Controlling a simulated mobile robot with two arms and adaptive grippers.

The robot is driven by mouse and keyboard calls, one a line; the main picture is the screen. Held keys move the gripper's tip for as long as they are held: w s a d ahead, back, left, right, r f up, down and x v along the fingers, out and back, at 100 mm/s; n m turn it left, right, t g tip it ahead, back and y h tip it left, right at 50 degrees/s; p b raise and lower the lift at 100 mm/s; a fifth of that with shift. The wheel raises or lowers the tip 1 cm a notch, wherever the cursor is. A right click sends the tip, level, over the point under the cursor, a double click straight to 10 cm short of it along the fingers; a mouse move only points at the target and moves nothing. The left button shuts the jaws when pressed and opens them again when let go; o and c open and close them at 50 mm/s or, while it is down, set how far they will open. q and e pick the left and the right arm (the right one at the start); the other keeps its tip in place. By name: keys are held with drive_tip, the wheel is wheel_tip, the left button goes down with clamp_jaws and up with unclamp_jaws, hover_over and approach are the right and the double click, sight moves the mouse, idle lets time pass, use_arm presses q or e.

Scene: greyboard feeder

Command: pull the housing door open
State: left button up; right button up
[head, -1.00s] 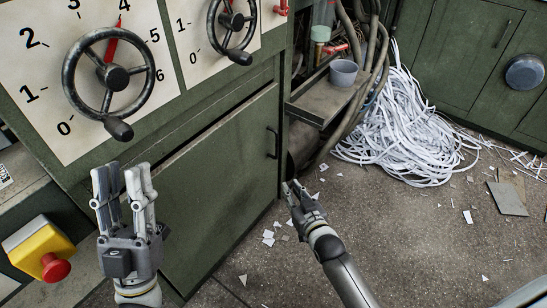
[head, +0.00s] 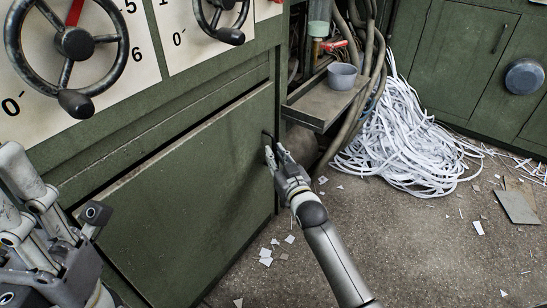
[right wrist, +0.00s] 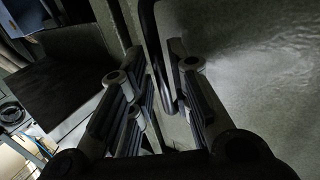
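The housing door (head: 185,195) is a flat green panel below the dials, and it looks closed. Its dark bar handle (head: 267,138) is near the right edge, partly hidden by my right gripper. My right gripper (head: 276,152) is at the handle, with its fingers pointing to the door. In the right wrist view the handle (right wrist: 154,50) stands between the two spread fingers (right wrist: 158,85), and a gap shows beside it. I cannot tell whether a finger touches it. My left gripper (head: 18,190) is at the left edge, partly cut off, with its fingers apart and empty.
Handwheels (head: 75,45) stick out from the dial panels above the door. A grey shelf (head: 318,108) with a cup (head: 342,76) juts out right of the door. Hoses and a heap of paper strips (head: 405,140) lie beyond. The floor before the door is mostly clear, with scraps.

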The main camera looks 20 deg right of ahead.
drive_tip(key=shift+w+a+b, duration=0.1)
drive_tip(key=shift+w+b, duration=0.2)
drive_tip(key=shift+w, duration=0.7)
clamp_jaws()
